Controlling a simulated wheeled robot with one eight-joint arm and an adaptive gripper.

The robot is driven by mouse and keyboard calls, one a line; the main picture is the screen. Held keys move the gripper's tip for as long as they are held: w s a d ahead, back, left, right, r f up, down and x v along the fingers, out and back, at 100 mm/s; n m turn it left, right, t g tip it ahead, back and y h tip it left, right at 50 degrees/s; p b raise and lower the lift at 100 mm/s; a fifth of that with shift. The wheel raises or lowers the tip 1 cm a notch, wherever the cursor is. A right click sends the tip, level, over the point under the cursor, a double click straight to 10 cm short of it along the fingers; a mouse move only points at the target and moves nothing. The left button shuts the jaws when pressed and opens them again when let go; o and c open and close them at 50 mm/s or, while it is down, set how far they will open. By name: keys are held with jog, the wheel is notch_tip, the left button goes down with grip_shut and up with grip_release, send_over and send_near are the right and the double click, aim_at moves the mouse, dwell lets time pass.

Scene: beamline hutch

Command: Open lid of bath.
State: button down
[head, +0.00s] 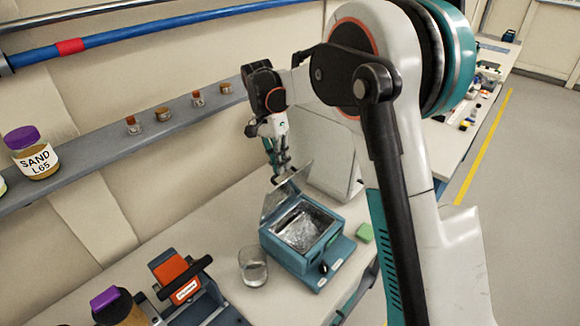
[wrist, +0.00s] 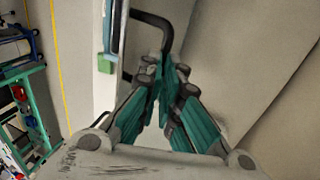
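The bath (head: 329,244) is a teal box with a shiny metal-lined basin, standing on the bench. Its grey lid (head: 284,197) is raised steeply along the back-left side, leaving the basin uncovered. My gripper (head: 280,172) is at the raised lid's upper edge, behind it. In the wrist view my gripper (wrist: 166,72) has its teal fingers drawn together at the tips. A black bent handle (wrist: 165,22) runs into the space between the fingertips, and they look closed on it. The exact contact is partly hidden by the fingers.
A glass beaker (head: 253,267) stands close left of the bath, and a green block (head: 365,233) lies to its right. An orange-and-black device (head: 178,280) is at the front left. A shelf (head: 95,148) with jars runs along the wall. A pale panel (head: 328,150) stands behind the bath.

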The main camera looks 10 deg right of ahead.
jog(key=shift+w+a+f+g, duration=0.15)
jog(key=shift+w+a+f, duration=0.15)
jog(key=shift+f, duration=0.2)
jog(key=shift+w+a+f+g, duration=0.15)
jog(key=shift+w+a+f, duration=0.05)
jog(key=shift+a+f, duration=0.25)
jog(key=c, duration=1.7)
grip_release()
jog(key=shift+w+f, duration=0.1)
jog(key=shift+f, duration=0.05)
jog(key=v, duration=1.2)
jog(key=shift+w+a, duration=0.25)
jog(key=shift+w, duration=0.05)
